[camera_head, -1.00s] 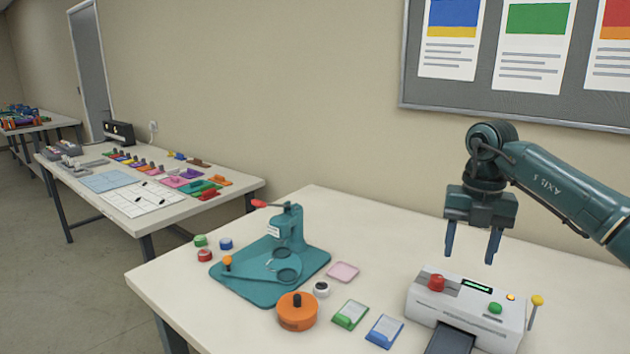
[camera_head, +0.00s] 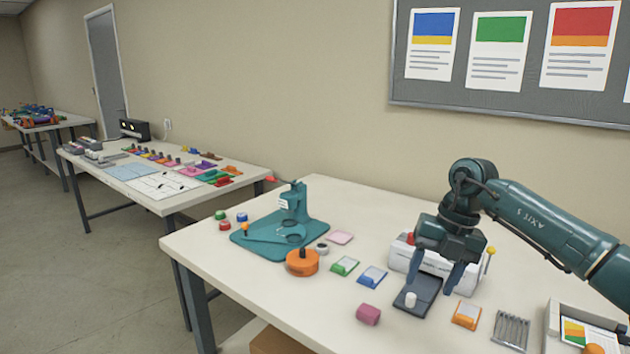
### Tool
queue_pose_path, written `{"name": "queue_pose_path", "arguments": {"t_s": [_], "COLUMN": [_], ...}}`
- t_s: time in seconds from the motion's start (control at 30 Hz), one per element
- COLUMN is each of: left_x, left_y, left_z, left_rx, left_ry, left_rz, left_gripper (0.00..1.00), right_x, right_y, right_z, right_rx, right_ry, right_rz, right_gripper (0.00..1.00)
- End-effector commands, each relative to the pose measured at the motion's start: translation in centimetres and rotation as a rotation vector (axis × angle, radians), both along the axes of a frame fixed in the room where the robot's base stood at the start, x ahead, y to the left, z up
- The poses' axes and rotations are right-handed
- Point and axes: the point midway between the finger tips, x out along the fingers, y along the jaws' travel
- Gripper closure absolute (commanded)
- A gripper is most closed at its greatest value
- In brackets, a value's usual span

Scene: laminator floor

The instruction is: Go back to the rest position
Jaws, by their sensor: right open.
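My right gripper (camera_head: 435,275) comes in from the right and points down with its two fingers apart and nothing between them. It hangs over the white laminator (camera_head: 466,276) and its dark front tray (camera_head: 408,304), hiding part of the machine. I cannot tell how high the fingertips are above the tray. My left gripper is not in view.
On the near table (camera_head: 375,205) stand a teal press (camera_head: 292,212), an orange round tool (camera_head: 302,263), a pink block (camera_head: 368,314), coloured card holders and, at right, an open tray (camera_head: 555,316). A second table (camera_head: 250,180) stands at left. Floor at left is clear.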

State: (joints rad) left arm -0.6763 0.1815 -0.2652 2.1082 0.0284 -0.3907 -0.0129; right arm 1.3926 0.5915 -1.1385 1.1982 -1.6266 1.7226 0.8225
Motion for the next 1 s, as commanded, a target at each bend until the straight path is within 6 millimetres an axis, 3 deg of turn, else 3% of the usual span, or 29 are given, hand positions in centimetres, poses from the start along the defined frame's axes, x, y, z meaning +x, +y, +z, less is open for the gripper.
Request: {"name": "queue_pose_path", "arguments": {"t_s": [0.1,0.23,0.3,0.4,0.5,0.63,0.77,0.87,1.0], "left_x": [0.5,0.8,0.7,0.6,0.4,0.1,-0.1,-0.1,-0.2], "left_y": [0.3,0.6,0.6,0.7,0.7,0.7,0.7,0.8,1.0], "left_z": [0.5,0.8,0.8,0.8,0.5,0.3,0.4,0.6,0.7], "left_rx": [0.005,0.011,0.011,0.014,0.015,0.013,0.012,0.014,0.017], "left_ry": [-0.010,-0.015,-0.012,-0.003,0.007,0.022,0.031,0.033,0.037], "left_rz": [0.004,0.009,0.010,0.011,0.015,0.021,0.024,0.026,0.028], "left_gripper": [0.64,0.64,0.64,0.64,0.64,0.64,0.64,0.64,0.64], "right_x": [-1.8,-5.1,-7.2,-9.6,-11.1,-11.6,-11.3,-11.6,-13.9], "right_y": [5.9,13.4,17.3,21.4,23.6,23.8,21.4,18.5,13.8], "right_z": [-3.6,-6.2,-6.6,-6.0,-4.9,-4.1,-5.3,-8.0,-13.8], "right_rx": [0.211,0.539,0.745,1.034,1.295,1.565,1.728,1.765,1.681], "right_ry": [0.023,0.046,0.059,0.069,0.076,0.082,0.088,0.100,0.139], "right_rz": [0.101,0.171,0.167,0.099,-0.045,-0.334,-0.717,-1.050,-1.532], "right_gripper": [0.46,0.46,0.46,0.46,0.46,0.46,0.46,0.46,0.46]}}
